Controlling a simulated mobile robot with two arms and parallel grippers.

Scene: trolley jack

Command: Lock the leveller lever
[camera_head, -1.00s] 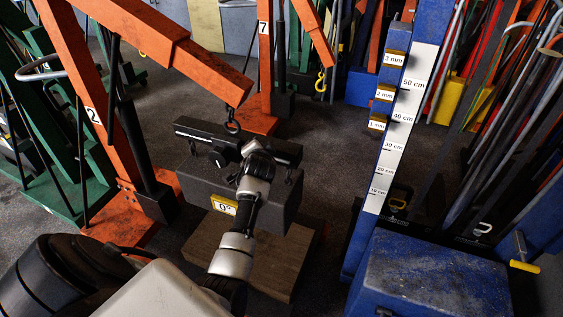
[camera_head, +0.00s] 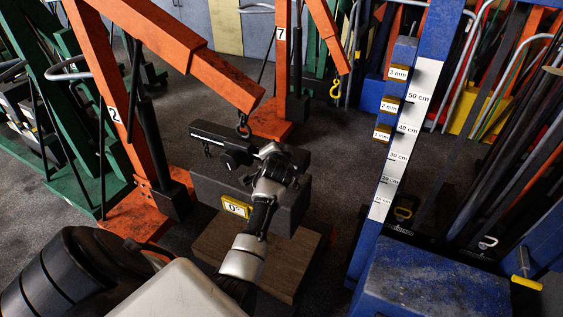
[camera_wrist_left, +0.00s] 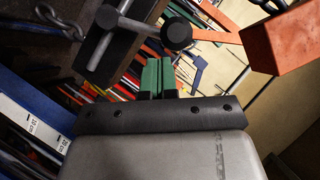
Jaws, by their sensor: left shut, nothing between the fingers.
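The leveller is a black bar (camera_head: 215,134) hanging from the hook (camera_head: 243,126) of the orange crane marked 2. A dark block (camera_head: 298,207) with a yellow 0° label hangs below it. In the left wrist view, the leveller lever (camera_wrist_left: 140,26) is a grey arm with dark round ends, beyond my fingers. In the head view I cannot make the lever out clearly. My left gripper (camera_head: 284,165) is in front of the bar, its fingertips hidden there. In the left wrist view its green fingers (camera_wrist_left: 158,77) are together and empty, near the knob; contact cannot be told.
A wooden block (camera_head: 265,262) lies on the floor under the hanging block. A blue post (camera_head: 366,245) with a centimetre scale stands at right. The orange crane's leg (camera_head: 125,120) is at left, and another orange crane (camera_head: 268,118) stands behind.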

